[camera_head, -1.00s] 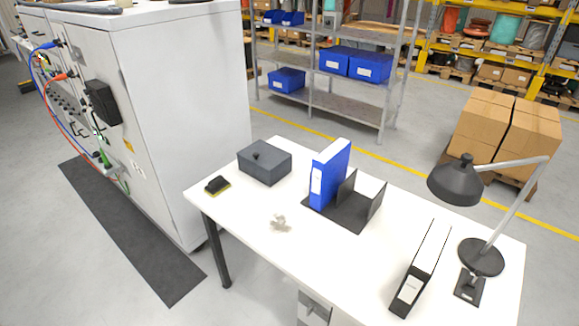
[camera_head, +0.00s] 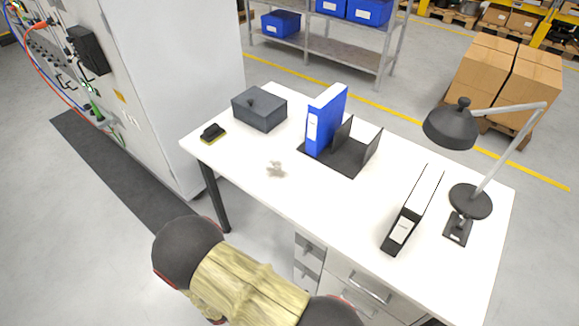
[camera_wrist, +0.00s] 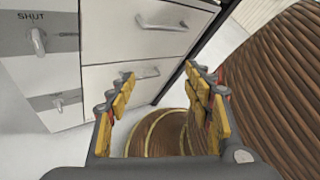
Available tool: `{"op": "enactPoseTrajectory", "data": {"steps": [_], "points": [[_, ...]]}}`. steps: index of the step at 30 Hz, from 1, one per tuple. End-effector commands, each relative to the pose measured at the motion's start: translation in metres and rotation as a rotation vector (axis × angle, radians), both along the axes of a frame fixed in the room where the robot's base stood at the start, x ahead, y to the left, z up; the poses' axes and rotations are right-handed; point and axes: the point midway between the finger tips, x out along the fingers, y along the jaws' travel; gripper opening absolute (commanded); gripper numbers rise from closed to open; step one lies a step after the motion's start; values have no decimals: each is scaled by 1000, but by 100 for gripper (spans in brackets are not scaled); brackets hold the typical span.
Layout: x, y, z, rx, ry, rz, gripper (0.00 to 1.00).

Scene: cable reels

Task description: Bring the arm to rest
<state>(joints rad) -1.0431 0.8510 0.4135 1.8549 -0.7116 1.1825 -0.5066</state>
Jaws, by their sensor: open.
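My gripper (camera_wrist: 160,77) shows in the wrist view with its two yellow-padded fingers spread apart and nothing between them. It points toward the front of a drawer unit (camera_wrist: 135,48) with metal handles, one drawer face marked "SHUT". In the head view my arm, with a tan cover and dark joints, crosses the bottom edge in front of the white desk (camera_head: 325,210). My gripper itself is out of the head view.
The desk holds a grey box (camera_head: 259,112), blue binder (camera_head: 325,122), black binder (camera_head: 412,212) and lamp (camera_head: 452,127). A white cabinet (camera_head: 175,90) stands left. A large brown ribbed cylinder (camera_wrist: 275,75) is close right of my gripper; smaller brown rounds (camera_wrist: 160,132) show below.

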Motion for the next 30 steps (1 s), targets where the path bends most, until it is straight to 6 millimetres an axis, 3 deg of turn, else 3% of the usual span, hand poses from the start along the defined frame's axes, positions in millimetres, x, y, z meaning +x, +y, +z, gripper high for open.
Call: {"op": "enactPoseTrajectory", "data": {"steps": [1,16,30], "points": [[0,1,19,61,-54,-85,51],[-2,5,162,526,-512,-867,51],[8,-26,296,898,-850,-1459,51]]}}
